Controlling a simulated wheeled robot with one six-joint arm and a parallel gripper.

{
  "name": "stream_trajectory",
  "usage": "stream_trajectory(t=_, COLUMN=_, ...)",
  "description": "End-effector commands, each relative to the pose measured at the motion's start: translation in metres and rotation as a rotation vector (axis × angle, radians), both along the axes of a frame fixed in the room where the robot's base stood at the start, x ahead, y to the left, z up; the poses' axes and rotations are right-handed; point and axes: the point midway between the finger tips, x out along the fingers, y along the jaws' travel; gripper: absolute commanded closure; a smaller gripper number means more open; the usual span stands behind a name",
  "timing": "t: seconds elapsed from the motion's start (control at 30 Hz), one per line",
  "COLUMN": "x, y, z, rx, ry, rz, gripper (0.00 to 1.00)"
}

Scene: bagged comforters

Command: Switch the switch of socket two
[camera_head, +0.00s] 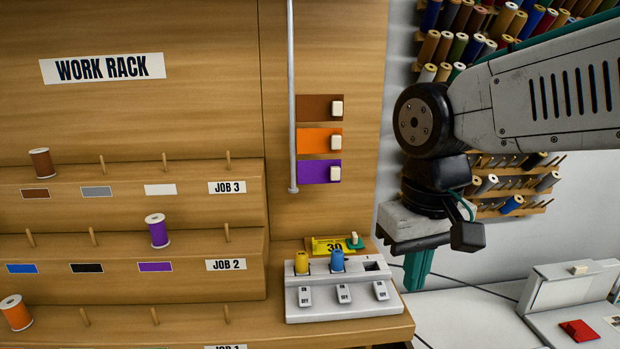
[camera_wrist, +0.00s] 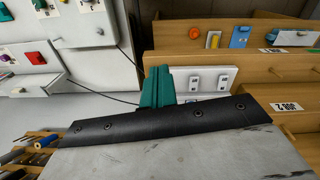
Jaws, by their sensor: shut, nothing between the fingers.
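The white socket strip (camera_head: 345,308) sits on the wooden ledge in the head view. A yellow plug (camera_head: 302,262) is in its left socket and a blue plug (camera_head: 337,260) in its middle socket; the right socket (camera_head: 371,266) is empty. Below them are the left switch (camera_head: 304,297), middle switch (camera_head: 343,293) and right switch (camera_head: 380,290). Their on or off states are too small to tell. My gripper (camera_head: 417,272) points down, shut and empty, just right of the strip. Its green fingers (camera_wrist: 158,88) also show in the wrist view, beside a white panel (camera_wrist: 205,93) with pale switches.
A yellow tag marked 30 (camera_head: 328,245) stands behind the strip. The wooden work rack (camera_head: 130,265) with thread spools is left. A grey pole (camera_head: 292,100) and coloured panels with white switches (camera_head: 336,108) are above. A white machine (camera_head: 565,290) is right.

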Motion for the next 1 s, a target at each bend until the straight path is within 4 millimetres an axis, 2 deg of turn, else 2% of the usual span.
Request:
stream_trajectory(t=0.03, x=-0.017, y=-0.023, z=-0.007, rx=0.004, ry=-0.001, rz=-0.019, gripper=1.0)
stream_trajectory(t=0.2, x=-0.071, y=-0.078, z=-0.032, rx=0.017, ry=-0.016, rz=-0.093, gripper=1.0)
stream_trajectory(t=0.3, x=-0.093, y=-0.098, z=-0.041, rx=0.024, ry=-0.039, rz=-0.165, gripper=1.0)
stream_trajectory(t=0.4, x=-0.102, y=-0.109, z=-0.041, rx=0.027, ry=-0.067, rz=-0.224, gripper=1.0)
stream_trajectory(t=0.47, x=-0.102, y=-0.113, z=-0.038, rx=0.028, ry=-0.081, rz=-0.244, gripper=0.86)
stream_trajectory(t=0.57, x=-0.102, y=-0.115, z=-0.037, rx=0.029, ry=-0.086, rz=-0.257, gripper=0.58)
stream_trajectory(t=0.77, x=-0.094, y=-0.101, z=-0.045, rx=0.022, ry=-0.025, rz=-0.185, gripper=0.58)
stream_trajectory(t=0.87, x=-0.072, y=-0.083, z=-0.043, rx=0.013, ry=0.024, rz=-0.111, gripper=0.58)
stream_trajectory(t=1.0, x=-0.027, y=-0.043, z=-0.038, rx=0.0, ry=0.072, rz=-0.039, gripper=0.58)
